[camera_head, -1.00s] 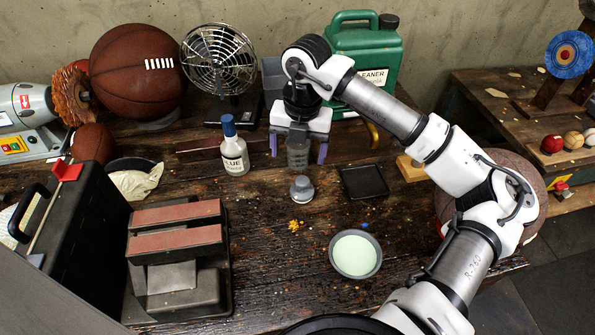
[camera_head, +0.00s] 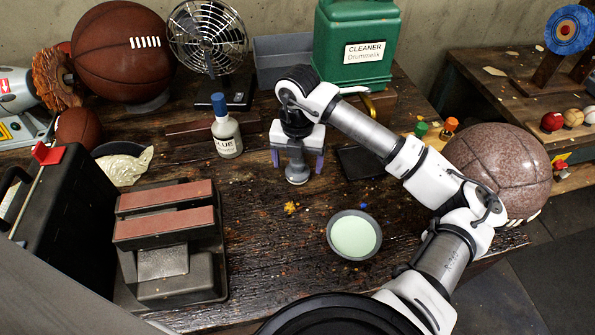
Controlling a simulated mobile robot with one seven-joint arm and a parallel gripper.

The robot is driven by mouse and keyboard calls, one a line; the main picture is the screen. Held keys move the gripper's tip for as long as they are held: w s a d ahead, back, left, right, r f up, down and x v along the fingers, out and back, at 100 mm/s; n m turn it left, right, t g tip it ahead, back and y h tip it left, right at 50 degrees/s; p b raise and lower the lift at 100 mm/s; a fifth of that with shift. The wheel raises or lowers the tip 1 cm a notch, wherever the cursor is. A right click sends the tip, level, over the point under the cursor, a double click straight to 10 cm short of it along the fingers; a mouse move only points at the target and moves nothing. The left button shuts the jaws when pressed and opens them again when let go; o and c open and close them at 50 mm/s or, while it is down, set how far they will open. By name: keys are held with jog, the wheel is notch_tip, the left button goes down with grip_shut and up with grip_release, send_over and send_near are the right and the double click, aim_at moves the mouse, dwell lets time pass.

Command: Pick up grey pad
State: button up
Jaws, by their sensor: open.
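A small round grey piece with a wider base (camera_head: 297,177) stands on the wooden bench; it may be the grey pad. My gripper (camera_head: 298,162) points down just above it, with its purple-lined fingers open to the left and right of its upper part. I cannot tell whether the fingers touch it. A flat dark square pad (camera_head: 352,164) lies to the right of my gripper, partly covered by my arm. It looks nearly black, so I cannot be sure which of the two is the grey pad.
A glue bottle (camera_head: 226,135) stands left of my gripper. A bowl of pale green stuff (camera_head: 354,237) sits in front to the right. A green cleaner can (camera_head: 355,40) and a fan (camera_head: 207,45) stand behind. The bench (camera_head: 265,245) is mostly bare in front.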

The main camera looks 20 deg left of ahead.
aim_at(297, 160)
notch_tip(297, 160, down, 2)
jog(key=shift+f+b, duration=0.25)
jog(key=shift+b, duration=0.1)
jog(key=shift+r, duration=0.1)
jog(key=c, duration=1.1)
notch_tip(297, 160, up, 20)
jog(key=b, duration=0.4)
